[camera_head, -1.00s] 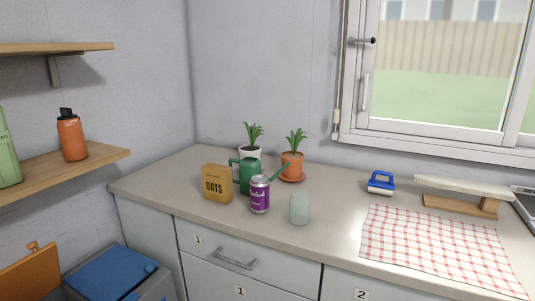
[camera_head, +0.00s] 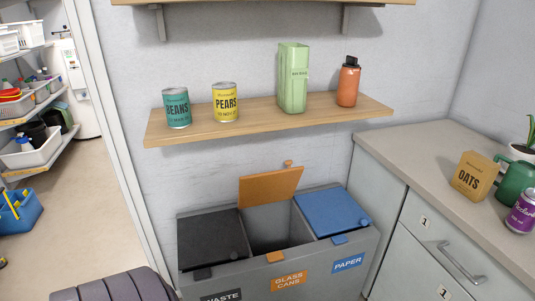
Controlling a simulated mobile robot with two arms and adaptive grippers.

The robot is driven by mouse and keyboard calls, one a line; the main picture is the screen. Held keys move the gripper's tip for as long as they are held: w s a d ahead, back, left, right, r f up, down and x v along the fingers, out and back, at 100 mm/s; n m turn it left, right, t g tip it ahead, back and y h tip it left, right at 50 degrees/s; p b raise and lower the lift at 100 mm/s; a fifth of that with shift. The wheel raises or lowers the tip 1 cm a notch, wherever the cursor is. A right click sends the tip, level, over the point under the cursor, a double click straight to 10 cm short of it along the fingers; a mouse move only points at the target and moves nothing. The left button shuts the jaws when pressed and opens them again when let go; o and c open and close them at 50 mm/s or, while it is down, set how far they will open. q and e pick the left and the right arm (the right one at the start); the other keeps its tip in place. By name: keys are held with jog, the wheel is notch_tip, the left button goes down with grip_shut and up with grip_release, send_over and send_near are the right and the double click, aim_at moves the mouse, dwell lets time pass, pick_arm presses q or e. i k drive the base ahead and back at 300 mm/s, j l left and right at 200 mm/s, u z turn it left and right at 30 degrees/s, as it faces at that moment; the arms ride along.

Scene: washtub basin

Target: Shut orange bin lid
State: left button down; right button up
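The orange bin lid (camera_head: 270,188) stands open in the head view, raised and tilted back toward the wall. A small orange knob is on its upper edge. It belongs to the middle compartment of the grey bin unit (camera_head: 240,280), labelled "GLASS CANS" on the front. The middle compartment's opening (camera_head: 265,228) is uncovered and dark inside. The black lid (camera_head: 210,240) on the left, over "WASTE", and the blue lid (camera_head: 332,210) on the right, over "PAPER", lie shut. Neither of my grippers is in view.
A wooden shelf (camera_head: 260,119) with two cans, a green carton and an orange bottle hangs above the bins. A counter (camera_head: 420,160) with drawers stands close on the right. An open doorway is at left. The space above the lids, below the shelf, is clear.

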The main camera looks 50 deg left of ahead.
aim_at(264, 188)
jog(key=k+j+z, duration=0.1)
jog(key=j, duration=0.6)
jog(key=k+j+z, duration=0.1)
jog(key=j, duration=0.55)
jog(key=k+j+z, duration=0.1)
jog(key=k+j, duration=0.15)
jog(key=j, duration=0.4)
jog(key=k+j+z, duration=0.1)
jog(key=j, duration=0.55)
jog(key=k+j+z, duration=0.1)
jog(key=k+j, duration=0.2)
jog(key=j, duration=0.35)
jog(key=k+j+z, duration=0.1)
jog(key=k+j, duration=0.15)
jog(key=j, duration=0.35)
jog(key=k+j+z, duration=0.1)
jog(key=k+j, duration=0.15)
jog(key=j, duration=0.35)
jog(key=k+j+z, duration=0.1)
jog(key=k+j, duration=0.15)
jog(key=j, duration=0.3)
